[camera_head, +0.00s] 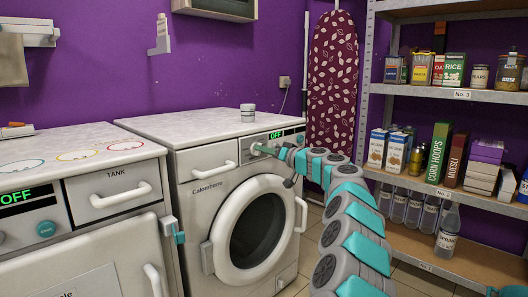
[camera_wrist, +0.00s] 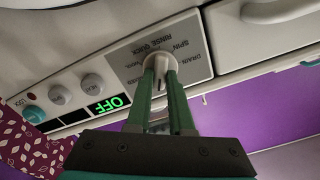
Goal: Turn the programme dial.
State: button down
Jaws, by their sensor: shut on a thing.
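The programme dial (camera_wrist: 158,62) is a pale round knob on the front panel of the washing machine (camera_head: 210,162). In the wrist view it sits on a grey plate with upside-down words such as SPIN, RINSE and QUICK around it. My gripper (camera_wrist: 159,78) has its two green fingers shut on the dial, one on each side. In the head view my gripper (camera_head: 258,149) reaches the panel from the right and covers most of the dial. The display (camera_head: 276,135) glows green and reads OFF; it also shows in the wrist view (camera_wrist: 110,104).
Round buttons (camera_wrist: 60,94) lie beside the display. The washer's door (camera_head: 255,232) is closed below the panel. A second appliance (camera_head: 80,200) stands left, a loaded shelf (camera_head: 440,92) right.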

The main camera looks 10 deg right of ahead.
jog(key=shift+a+f+m+p, duration=0.15)
jog(key=shift+m+p, duration=2)
jog(key=shift+m, duration=3.55)
jog(key=shift+d+f+m+p, duration=0.15)
jog(key=shift+m+p, duration=2.05)
jog(key=shift+m, duration=3.5)
jog(key=shift+a+f+m+p, duration=0.2)
jog(key=shift+m+p, duration=1.95)
jog(key=shift+m, duration=3.55)
jog(key=shift+s, duration=0.1)
jog(key=c, duration=0.8)
grip_release()
